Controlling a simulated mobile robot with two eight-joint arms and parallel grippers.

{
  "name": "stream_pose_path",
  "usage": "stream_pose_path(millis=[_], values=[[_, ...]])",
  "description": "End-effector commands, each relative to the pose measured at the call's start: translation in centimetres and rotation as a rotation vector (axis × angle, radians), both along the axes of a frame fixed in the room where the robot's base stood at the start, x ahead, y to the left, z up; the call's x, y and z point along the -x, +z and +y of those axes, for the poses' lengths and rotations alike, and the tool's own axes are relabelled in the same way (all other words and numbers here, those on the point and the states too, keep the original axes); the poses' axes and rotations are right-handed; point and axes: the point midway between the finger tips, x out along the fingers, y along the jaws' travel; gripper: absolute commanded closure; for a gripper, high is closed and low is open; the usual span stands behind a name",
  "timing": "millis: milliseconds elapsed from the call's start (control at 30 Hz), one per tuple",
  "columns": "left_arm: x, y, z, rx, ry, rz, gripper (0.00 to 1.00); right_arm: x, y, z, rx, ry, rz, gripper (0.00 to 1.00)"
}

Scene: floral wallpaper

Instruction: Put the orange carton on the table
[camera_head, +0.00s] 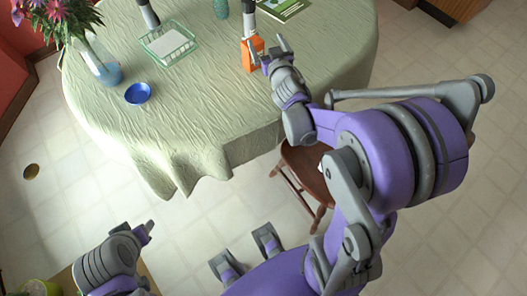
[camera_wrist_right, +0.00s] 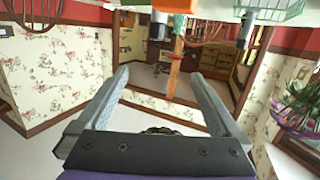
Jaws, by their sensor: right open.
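The orange carton (camera_head: 252,56) stands upright on the cloth-covered table (camera_head: 210,105), near its right side in the head view. My right gripper (camera_head: 268,50) is open beside the carton, on its right in that view. I cannot tell whether a finger touches it. In the right wrist view, which looks upside down, the open fingers (camera_wrist_right: 165,85) have nothing between them. An orange shape, likely the carton, shows at the top edge (camera_wrist_right: 175,6). My left gripper (camera_head: 146,231) is low at the left, away from the table; its jaws are unclear.
A green wire basket (camera_head: 167,45), a blue bowl (camera_head: 138,94), a flower vase (camera_head: 103,68), dark bottles (camera_head: 148,14) and a book (camera_head: 284,9) are on the table. A brown wooden chair (camera_head: 303,168) stands at the near edge. The front cloth is clear.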

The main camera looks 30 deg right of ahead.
Motion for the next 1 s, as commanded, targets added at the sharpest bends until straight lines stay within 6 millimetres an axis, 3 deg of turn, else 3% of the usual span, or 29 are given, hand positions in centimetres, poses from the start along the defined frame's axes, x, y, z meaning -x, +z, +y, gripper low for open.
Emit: stream_pose_path(millis=[133, 267, 400, 500, 600, 733, 1000], values=[[0.0, 0.0, 0.0, 0.0, 0.0, 0.0, 0.5, 5.3, -0.7, 3.8, -0.048, -0.057, 0.216, 0.0], [0.0, 0.0, 0.0, 0.0, 0.0, 0.0, 0.5, 11.3, -3.1, 8.0, -0.095, -0.03, 0.452, 0.0], [0.0, 0.0, 0.0, 0.0, 0.0, 0.0, 0.5, 18.3, -5.9, 12.9, -0.138, 0.077, 0.698, 0.0], [0.0, 0.0, 0.0, 0.0, 0.0, 0.0, 0.5, 22.4, -7.5, 15.7, -0.158, 0.166, 0.83, 0.0], [0.0, 0.0, 0.0, 0.0, 0.0, 0.0, 0.5, 25.1, -8.4, 17.6, -0.172, 0.236, 0.914, 0.0], [0.0, 0.0, 0.0, 0.0, 0.0, 0.0, 0.5, 26.6, -8.8, 18.5, -0.178, 0.275, 0.958, 0.0], [0.0, 0.0, 0.0, 0.0, 0.0, 0.0, 0.5, 26.7, -8.8, 18.5, -0.178, 0.277, 0.961, 0.0]])
